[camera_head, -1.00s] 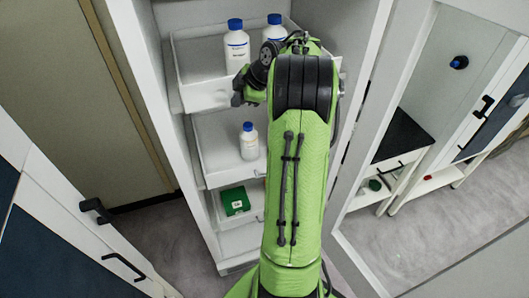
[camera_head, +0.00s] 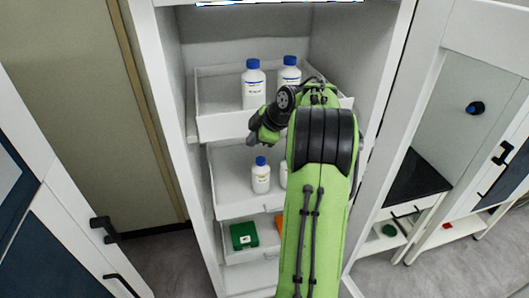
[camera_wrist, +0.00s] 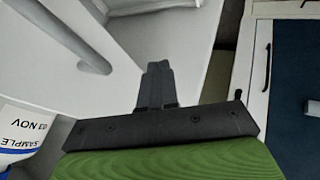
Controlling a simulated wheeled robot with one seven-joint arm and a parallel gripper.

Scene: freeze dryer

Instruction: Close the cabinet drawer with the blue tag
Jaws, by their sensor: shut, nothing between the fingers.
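The open cabinet (camera_head: 170,90) holds white pull-out drawers one above another. The upper drawer (camera_head: 222,127) is out and carries two white bottles with blue caps (camera_head: 253,88). The middle drawer (camera_head: 232,207) is also out, with a smaller blue-capped bottle (camera_head: 261,178). A lower drawer (camera_head: 262,252) holds a green box (camera_head: 244,236). I cannot make out a blue tag on any drawer front. My gripper (camera_head: 256,134) is by the upper drawer's front, partly hidden by my arm. In the wrist view my gripper (camera_wrist: 157,84) has its fingers together and empty, beside a white panel.
An open white door (camera_head: 60,205) with black handles stands at the left. Another white door panel (camera_head: 395,150) is at the right, beside shelving with a black top (camera_head: 412,180). A sample bottle (camera_wrist: 22,130) shows at the left of the wrist view. Grey floor is clear at the lower right.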

